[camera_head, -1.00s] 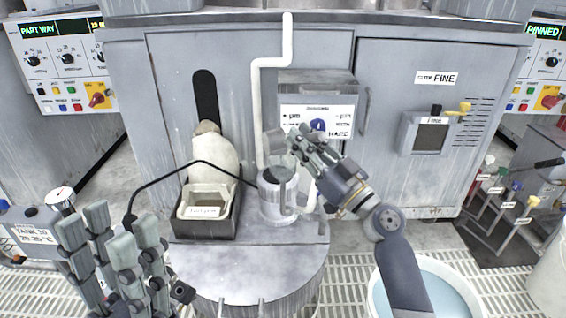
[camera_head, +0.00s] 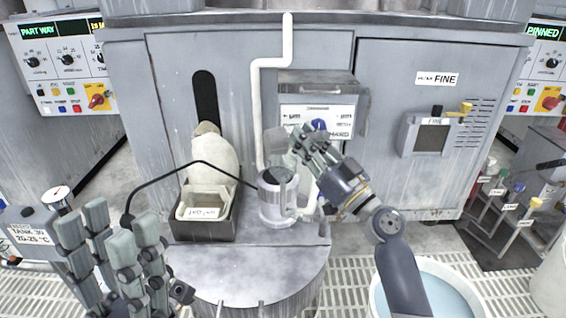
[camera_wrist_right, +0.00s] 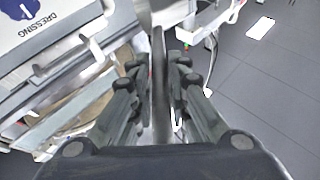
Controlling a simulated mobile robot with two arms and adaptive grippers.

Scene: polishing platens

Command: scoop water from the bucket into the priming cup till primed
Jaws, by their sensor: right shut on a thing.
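My right gripper (camera_head: 312,148) is shut on the handle of a grey scoop (camera_head: 276,141). The scoop is held above the priming cup (camera_head: 279,208) and is apart from it. In the right wrist view the scoop's thin grey handle (camera_wrist_right: 160,85) runs between the fingers. The priming cup is a grey metal cylinder beside a white pipe, on top of a round grey housing. The water level inside it cannot be read. The white bucket (camera_head: 376,300) with pale blue water stands at the lower right, partly hidden by my right arm. My left gripper (camera_head: 112,238) is open and empty at the lower left.
A black tray (camera_head: 205,232) with a cream container and a pale bulging sack stands left of the cup. The white pipe (camera_head: 258,110) rises behind the cup. A valve rack (camera_head: 515,195) stands at the right.

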